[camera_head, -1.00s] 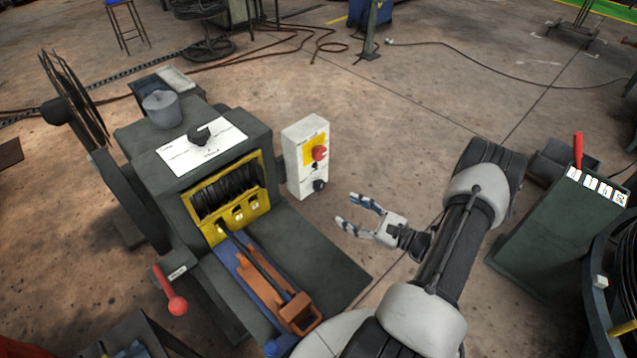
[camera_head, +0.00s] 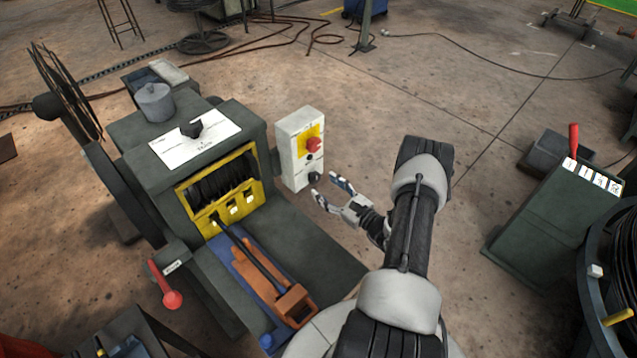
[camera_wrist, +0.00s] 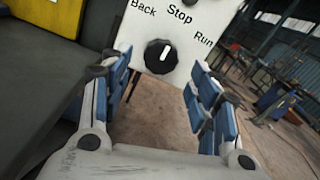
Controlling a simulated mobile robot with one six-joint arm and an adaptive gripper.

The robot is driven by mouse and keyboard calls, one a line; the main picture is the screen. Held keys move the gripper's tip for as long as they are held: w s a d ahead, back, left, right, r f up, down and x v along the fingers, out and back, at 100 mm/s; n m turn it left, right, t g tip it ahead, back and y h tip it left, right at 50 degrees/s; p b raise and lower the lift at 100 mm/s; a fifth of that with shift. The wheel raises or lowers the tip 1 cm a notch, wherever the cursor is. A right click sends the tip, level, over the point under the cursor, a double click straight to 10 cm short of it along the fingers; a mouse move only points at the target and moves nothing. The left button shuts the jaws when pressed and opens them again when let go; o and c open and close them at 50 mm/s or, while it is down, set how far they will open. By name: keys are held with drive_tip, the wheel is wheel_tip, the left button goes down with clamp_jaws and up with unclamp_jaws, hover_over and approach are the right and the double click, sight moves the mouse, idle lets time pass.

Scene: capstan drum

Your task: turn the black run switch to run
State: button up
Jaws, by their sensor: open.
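The black run switch (camera_wrist: 161,56) is a round knob on the lower face of a white control box (camera_head: 301,150). In the wrist view its white pointer line stands nearly upright, toward the label "Stop"; "Back" is at left and "Run" at right. The knob also shows in the head view (camera_head: 315,178), below a red button (camera_head: 314,145). My gripper (camera_head: 325,186) is open and empty, just in front of the knob. In the wrist view the blue-padded fingers of my gripper (camera_wrist: 160,76) lie to either side of the knob, with a gap all round.
The green capstan machine (camera_head: 180,165) with its yellow guard (camera_head: 228,203) stands left of the box. A red-knobbed lever (camera_head: 172,299) is at its front. A green cabinet (camera_head: 550,220) stands at the right. Floor is clear behind the box.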

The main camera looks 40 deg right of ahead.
sight(316, 181)
drive_tip(key=shift+w+a, duration=0.15)
drive_tip(key=shift+w, duration=2)
drive_tip(key=shift+c, duration=0.2)
drive_tip(key=c, duration=1)
drive_tip(key=shift+m+b, duration=0.3)
drive_tip(key=shift+b, duration=0.15)
drive_tip(key=shift+c, duration=0.2)
drive_tip(key=m+b, duration=0.1)
drive_tip(key=m, duration=0.2)
drive_tip(key=shift+a+f+m+b, duration=0.1)
drive_tip(key=shift+m+b, duration=0.3)
drive_tip(key=m+b, duration=0.1)
drive_tip(key=m, duration=0.4)
drive_tip(key=shift+m, duration=0.4)
